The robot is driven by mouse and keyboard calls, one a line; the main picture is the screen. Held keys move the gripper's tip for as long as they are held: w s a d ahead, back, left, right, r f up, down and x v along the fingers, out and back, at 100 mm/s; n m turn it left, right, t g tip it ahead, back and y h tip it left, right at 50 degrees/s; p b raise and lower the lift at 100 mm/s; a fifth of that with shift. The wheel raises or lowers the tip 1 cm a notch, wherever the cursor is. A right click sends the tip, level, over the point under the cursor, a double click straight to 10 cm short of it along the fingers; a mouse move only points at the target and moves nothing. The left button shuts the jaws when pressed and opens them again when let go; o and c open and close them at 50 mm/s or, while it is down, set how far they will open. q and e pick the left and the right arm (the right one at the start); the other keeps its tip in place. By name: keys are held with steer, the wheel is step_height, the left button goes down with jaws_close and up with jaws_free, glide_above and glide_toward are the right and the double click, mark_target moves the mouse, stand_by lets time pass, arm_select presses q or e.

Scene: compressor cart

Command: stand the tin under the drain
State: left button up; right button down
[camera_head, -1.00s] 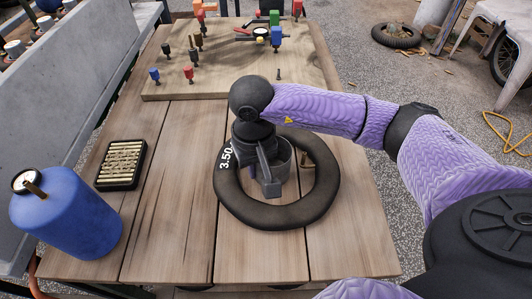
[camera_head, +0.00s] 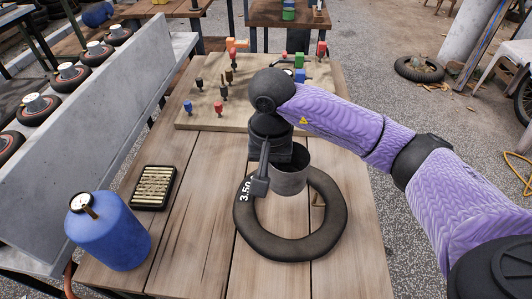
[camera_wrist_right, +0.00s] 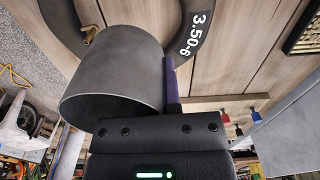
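The tin (camera_head: 289,180) is a plain grey open-topped can, held upright above the inner tube ring. My right gripper (camera_head: 263,180) is shut on its wall, one finger showing on the outside. In the right wrist view the tin (camera_wrist_right: 115,75) fills the left middle with its open mouth toward me, beside a dark finger (camera_wrist_right: 172,85); the other finger is hidden. The blue tank (camera_head: 108,233) with a gauge on top stands at the bench's front left, well left of the tin. I cannot make out its drain. My left gripper is out of view.
The black inner tube (camera_head: 250,233) lies flat beneath the tin. A dark tray of brass pieces (camera_head: 154,187) lies between tank and tube. A board of coloured pegs (camera_head: 200,120) is at the back. A grey metal wall (camera_head: 95,130) borders the left; bare planks (camera_head: 195,240) lie front centre.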

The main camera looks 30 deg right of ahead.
mark_target(270, 207)
steer(key=shift+m, duration=0.3)
steer(key=f+b, duration=0.1)
steer(key=f, duration=0.4)
steer(key=f+b, duration=0.2)
steer(key=f, duration=0.3)
steer(key=shift+w+d+f, duration=0.1)
steer(key=shift+d+f, duration=0.1)
steer(key=shift+f, duration=0.05)
steer(key=shift+r, duration=0.15)
steer(key=shift+f, duration=0.25)
steer(key=c, duration=0.8)
jaws_free()
steer(key=shift+r, duration=0.1)
steer(key=shift+c, duration=0.2)
